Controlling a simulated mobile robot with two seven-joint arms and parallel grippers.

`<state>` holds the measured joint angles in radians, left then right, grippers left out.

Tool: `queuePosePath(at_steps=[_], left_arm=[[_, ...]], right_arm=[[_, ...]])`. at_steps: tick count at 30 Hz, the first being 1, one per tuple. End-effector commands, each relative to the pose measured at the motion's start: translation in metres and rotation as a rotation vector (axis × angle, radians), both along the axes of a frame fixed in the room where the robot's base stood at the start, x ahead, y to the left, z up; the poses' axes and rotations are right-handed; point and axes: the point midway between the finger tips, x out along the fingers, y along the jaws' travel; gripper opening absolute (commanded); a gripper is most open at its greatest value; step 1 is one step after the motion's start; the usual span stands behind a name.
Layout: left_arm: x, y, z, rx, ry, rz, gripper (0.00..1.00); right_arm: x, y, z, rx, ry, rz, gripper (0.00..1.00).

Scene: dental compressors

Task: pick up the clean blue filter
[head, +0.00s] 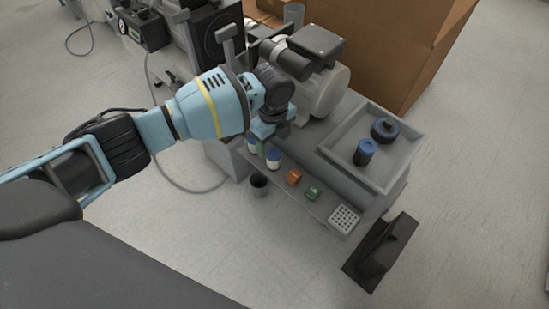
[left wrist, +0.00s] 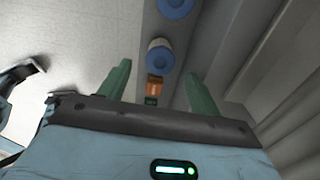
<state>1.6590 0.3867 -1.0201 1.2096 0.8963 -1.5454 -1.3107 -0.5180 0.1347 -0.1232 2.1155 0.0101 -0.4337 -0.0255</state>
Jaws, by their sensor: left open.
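My left gripper (head: 263,147) is above the narrow front shelf, pointing down, open and empty. Its green fingers show in the left wrist view (left wrist: 160,85). Two white cylinders with blue tops stand on the shelf by the fingers: one at the left (head: 252,147), one at the right (head: 273,158). In the left wrist view, a blue-topped white cylinder (left wrist: 160,56) lies beyond the fingertips, with another blue top (left wrist: 175,6) at the upper edge. Two dark blue-topped parts, one tall (head: 365,152) and one wide (head: 384,130), sit in the grey tray (head: 340,151). I cannot tell which is the clean filter.
An orange part (head: 293,177), a green part (head: 313,193), and a white perforated block (head: 343,219) sit along the shelf. A dark cup (head: 259,183) is at its front left. Compressor machinery (head: 325,92) rises behind. A black object (head: 380,255) stands at the right.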

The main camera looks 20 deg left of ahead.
Motion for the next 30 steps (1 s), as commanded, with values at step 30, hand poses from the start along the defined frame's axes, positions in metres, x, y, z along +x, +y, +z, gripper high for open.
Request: queuePosePath(at_steps=[30], left_arm=[[-0.001,-0.002,-0.062,0.000,0.000,0.001,0.55]], right_arm=[[0.006,0.000,-0.035,0.001,0.007,0.000,0.36]])
